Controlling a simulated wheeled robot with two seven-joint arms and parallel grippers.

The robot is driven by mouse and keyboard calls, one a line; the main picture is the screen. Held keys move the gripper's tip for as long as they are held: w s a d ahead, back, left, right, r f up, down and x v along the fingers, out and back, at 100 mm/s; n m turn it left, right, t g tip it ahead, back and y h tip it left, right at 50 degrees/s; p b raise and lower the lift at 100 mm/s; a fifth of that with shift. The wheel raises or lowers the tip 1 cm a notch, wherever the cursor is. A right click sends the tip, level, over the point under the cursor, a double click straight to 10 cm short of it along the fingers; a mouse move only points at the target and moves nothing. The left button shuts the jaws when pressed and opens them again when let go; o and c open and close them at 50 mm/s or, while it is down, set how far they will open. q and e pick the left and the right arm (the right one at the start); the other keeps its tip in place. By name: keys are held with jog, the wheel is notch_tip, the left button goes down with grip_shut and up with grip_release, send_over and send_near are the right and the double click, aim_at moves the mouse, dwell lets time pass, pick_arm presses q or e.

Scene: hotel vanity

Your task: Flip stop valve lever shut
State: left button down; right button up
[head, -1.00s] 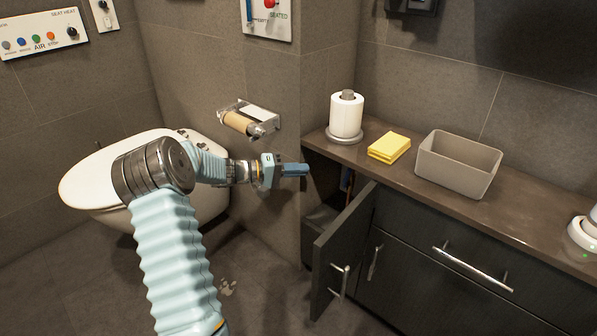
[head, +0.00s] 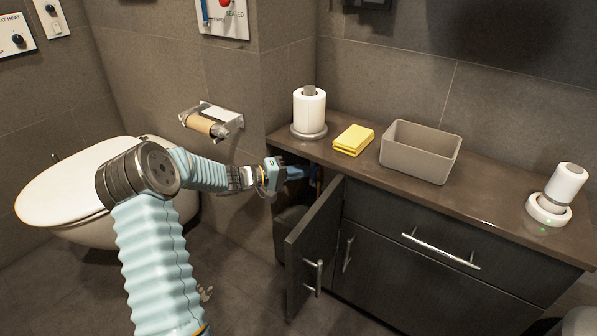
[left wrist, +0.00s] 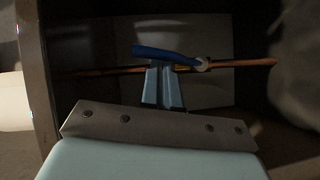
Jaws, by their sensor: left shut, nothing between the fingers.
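The stop valve's blue lever (left wrist: 165,53) shows in the left wrist view, inside the dark cabinet. It runs left from a pale valve body (left wrist: 203,65) on a copper pipe (left wrist: 245,64), looking nearly in line with the pipe but slightly tilted. My left gripper (left wrist: 162,72) is shut and empty. Its fingertips overlap the lower edge of the lever in this view; I cannot tell whether they touch it. In the head view my left gripper (head: 292,173) reaches into the cabinet opening, and the lever is not clearly visible there. My right gripper is not in view.
The open cabinet door (head: 315,245) stands just below and right of my left gripper. The countertop (head: 370,173) above holds a paper roll (head: 309,108), yellow cloth (head: 354,140) and grey bin (head: 415,160). A toilet (head: 75,195) is at left.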

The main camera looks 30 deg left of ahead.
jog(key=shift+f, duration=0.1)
pick_arm(q)
jog(key=shift+d+b, duration=0.15)
jog(key=shift+b, duration=0.45)
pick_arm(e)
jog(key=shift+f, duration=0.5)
